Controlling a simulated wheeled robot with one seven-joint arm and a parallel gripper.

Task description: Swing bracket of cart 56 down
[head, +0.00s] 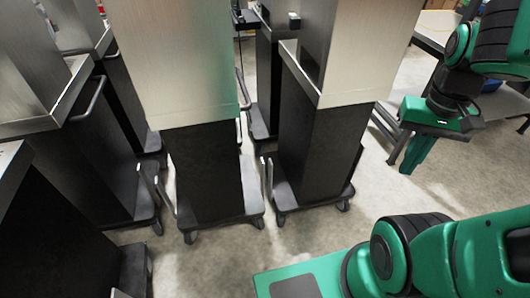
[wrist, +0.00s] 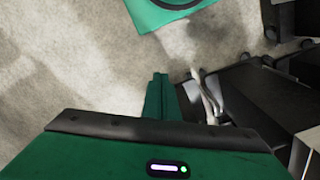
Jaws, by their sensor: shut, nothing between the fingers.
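Several carts with steel upper cabinets and dark lower bodies stand on wheeled bases in the head view, among them a middle cart (head: 205,170) and a right cart (head: 318,150). No cart number is readable, so I cannot tell which is cart 56. My gripper (head: 408,172) points down over open floor, right of the carts. Its fingers are shut and empty in the wrist view (wrist: 160,76), apart from a pale bar (wrist: 207,95) beside them.
A grey table or bench (head: 435,40) stands at the upper right, behind my gripper. Bare concrete floor (head: 385,200) lies between the right cart and my arm. The carts stand close together, with narrow gaps.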

